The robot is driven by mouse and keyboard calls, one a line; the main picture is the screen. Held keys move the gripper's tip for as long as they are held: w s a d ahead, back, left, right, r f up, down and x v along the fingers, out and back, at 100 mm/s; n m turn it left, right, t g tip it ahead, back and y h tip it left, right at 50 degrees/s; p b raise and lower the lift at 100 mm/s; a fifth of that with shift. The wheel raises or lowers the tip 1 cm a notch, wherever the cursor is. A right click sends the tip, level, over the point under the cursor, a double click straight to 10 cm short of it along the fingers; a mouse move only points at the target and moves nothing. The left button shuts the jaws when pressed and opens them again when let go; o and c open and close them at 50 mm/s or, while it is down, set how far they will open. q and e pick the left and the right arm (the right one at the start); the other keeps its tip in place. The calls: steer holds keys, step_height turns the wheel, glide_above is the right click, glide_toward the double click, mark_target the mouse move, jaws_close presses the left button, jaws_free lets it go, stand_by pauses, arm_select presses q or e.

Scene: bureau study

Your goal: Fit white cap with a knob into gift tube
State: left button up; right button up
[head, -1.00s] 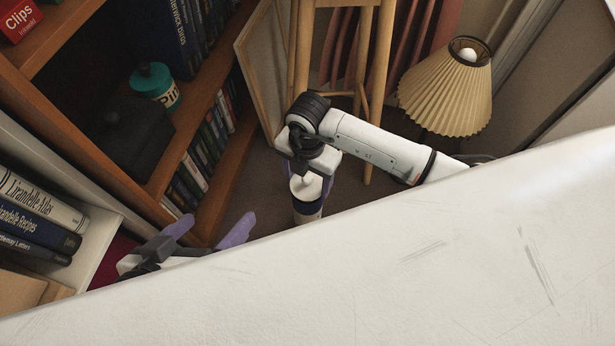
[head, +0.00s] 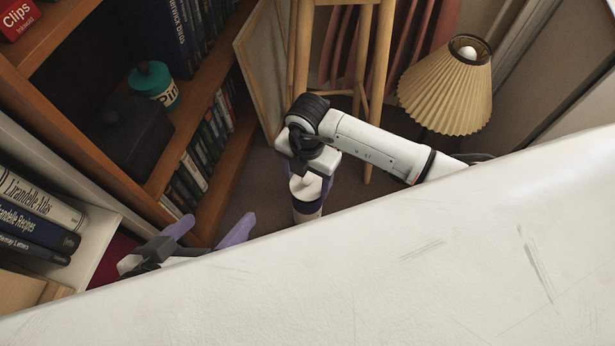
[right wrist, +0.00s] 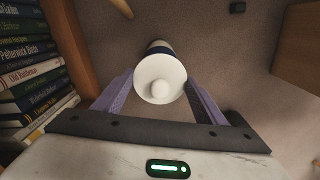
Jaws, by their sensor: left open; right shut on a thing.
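The white cap with a knob (right wrist: 160,85) shows face-on in the right wrist view, between the purple fingers of my right gripper (right wrist: 159,80), which is shut on it. In the head view the cap (head: 305,187) sits at the upper end of the gift tube (head: 307,208), a pale tube with a navy band. The band of the tube (right wrist: 159,46) also shows just behind the cap in the wrist view. I cannot tell how deep the cap sits. My left gripper (head: 209,230) is open and empty, left of the tube. The tube's lower end is hidden.
A large pale surface (head: 400,270) fills the head view's foreground and hides what lies below. A wooden bookcase (head: 215,180) stands left, a wooden stool (head: 378,90) behind, and a pleated lamp (head: 445,90) at right. Carpet (head: 250,190) shows between the bookcase and the tube.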

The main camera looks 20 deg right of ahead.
arm_select(q)
steer(key=shift+f, duration=0.3)
arm_select(e)
steer(key=shift+f, duration=0.55)
arm_select(q)
steer(key=shift+r+b, duration=0.1)
steer(key=shift+b, duration=0.45)
arm_select(e)
steer(key=shift+f, duration=0.6)
steer(key=o, duration=1.5)
arm_select(q)
steer(key=shift+w, duration=0.1)
arm_select(e)
steer(key=shift+o, duration=0.2)
arm_select(q)
steer(key=shift+r, duration=0.1)
